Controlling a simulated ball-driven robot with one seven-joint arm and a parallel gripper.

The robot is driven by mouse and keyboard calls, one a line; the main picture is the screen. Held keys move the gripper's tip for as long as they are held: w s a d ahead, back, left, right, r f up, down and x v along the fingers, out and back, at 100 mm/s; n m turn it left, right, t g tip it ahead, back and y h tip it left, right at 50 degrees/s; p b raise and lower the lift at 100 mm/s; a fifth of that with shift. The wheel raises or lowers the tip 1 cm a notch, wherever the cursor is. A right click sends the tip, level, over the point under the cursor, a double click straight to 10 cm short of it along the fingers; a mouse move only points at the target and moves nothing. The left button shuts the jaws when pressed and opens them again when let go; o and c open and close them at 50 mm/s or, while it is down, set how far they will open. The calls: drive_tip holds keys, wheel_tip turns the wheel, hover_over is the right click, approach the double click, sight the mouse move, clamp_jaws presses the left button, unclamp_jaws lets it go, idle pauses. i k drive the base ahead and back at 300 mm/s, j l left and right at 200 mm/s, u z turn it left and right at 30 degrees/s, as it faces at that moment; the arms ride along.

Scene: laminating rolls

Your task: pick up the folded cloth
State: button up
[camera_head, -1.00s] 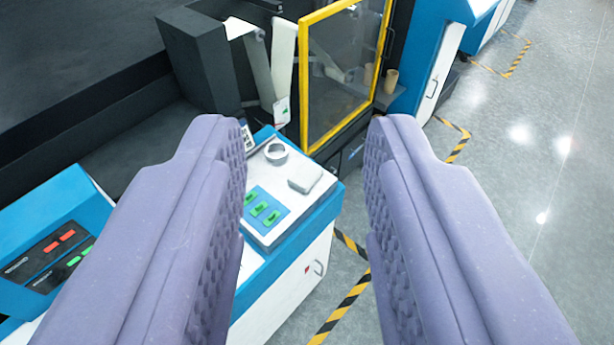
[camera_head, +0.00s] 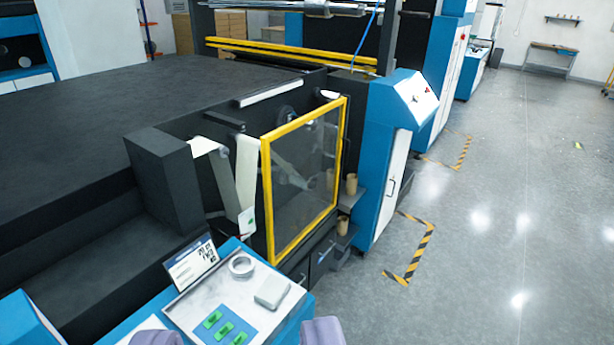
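A small pale grey-white folded cloth (camera_head: 272,291) lies flat on the light top of a blue-and-white console (camera_head: 293,325), near its right edge. My gripper (camera_head: 240,337) shows only as two purple fingertips at the bottom edge of the picture. The tips are wide apart with nothing held between them. The cloth appears above the gap, towards the right fingertip, and apart from both. The rest of the gripper is out of the frame.
A tape roll (camera_head: 242,266), green switches (camera_head: 224,330) and a label stand (camera_head: 193,266) share the console top with the cloth. Behind is a yellow-framed clear guard (camera_head: 303,175) on the dark machine (camera_head: 80,120). Open grey floor (camera_head: 500,230) lies to the right.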

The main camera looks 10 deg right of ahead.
sight(274, 289)
drive_tip(key=i+l, duration=0.25)
drive_tip(key=i, duration=0.2)
drive_tip(key=i+l, duration=0.25)
drive_tip(key=i, duration=0.25)
drive_tip(key=i+l, duration=0.25)
drive_tip(key=i, duration=0.2)
drive_tip(key=i+l, duration=0.2)
drive_tip(key=i, duration=0.25)
